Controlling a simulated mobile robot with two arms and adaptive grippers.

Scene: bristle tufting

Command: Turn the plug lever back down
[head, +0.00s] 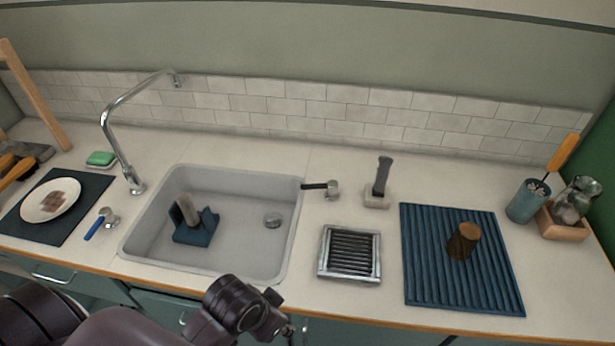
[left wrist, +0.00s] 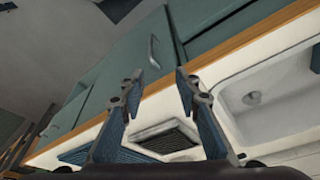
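A small lever with a black handle (head: 320,186) on a metal base stands on the counter at the sink's back right corner. Its handle points left, towards the sink, and looks roughly level. The sink (head: 240,255) has a round drain (head: 272,220), which also shows in the left wrist view (left wrist: 252,98). My left gripper (left wrist: 160,76) is open and empty, over the front of the counter and away from both levers. My right gripper is not in view.
A blue holder (head: 195,233) with a pale upright piece stands in the sink. The tall faucet (head: 110,135) rises at its back left. A ribbed metal tray (head: 350,276), a brush-like item in a block (head: 381,195) and a ribbed blue mat (head: 425,275) lie right.

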